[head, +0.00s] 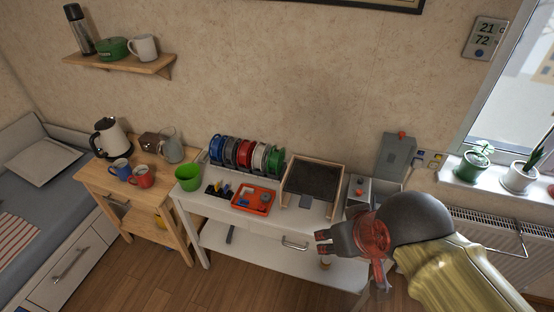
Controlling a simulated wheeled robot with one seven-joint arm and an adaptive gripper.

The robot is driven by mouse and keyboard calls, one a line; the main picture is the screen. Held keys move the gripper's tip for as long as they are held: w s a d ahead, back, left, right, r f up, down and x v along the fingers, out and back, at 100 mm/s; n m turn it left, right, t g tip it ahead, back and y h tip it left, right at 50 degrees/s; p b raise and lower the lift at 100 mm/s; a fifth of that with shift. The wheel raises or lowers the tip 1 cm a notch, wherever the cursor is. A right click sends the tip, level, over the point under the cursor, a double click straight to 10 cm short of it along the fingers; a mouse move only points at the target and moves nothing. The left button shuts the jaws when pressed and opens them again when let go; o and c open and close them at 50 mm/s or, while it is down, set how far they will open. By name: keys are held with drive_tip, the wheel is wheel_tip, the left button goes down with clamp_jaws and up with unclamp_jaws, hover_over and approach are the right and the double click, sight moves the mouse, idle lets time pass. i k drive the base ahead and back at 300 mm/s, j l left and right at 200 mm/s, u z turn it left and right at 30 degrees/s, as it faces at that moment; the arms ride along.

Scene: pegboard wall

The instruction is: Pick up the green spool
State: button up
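The green spool (276,162) stands upright at the right end of a row of several spools on the white table. The white spool (260,159) is right beside it on its left. My gripper (325,243) is at the lower right of the head view, in front of the table and apart from the spools. The green spool lies up and to the left of it in the picture. I see nothing held in the gripper, but its finger opening does not show clearly.
A framed dark tray (313,181) stands right of the spools. A wooden cart (152,194) with mugs and a kettle is at left.

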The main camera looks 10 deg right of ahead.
sight(276, 159)
drive_tip(key=i+j+z, duration=0.2)
drive_tip(key=i+j, duration=0.25)
drive_tip(key=i+j+z, duration=0.2)
drive_tip(key=i+j, duration=0.35)
drive_tip(key=i+j+z, duration=0.2)
drive_tip(key=i+j, duration=0.25)
drive_tip(key=j, duration=0.2)
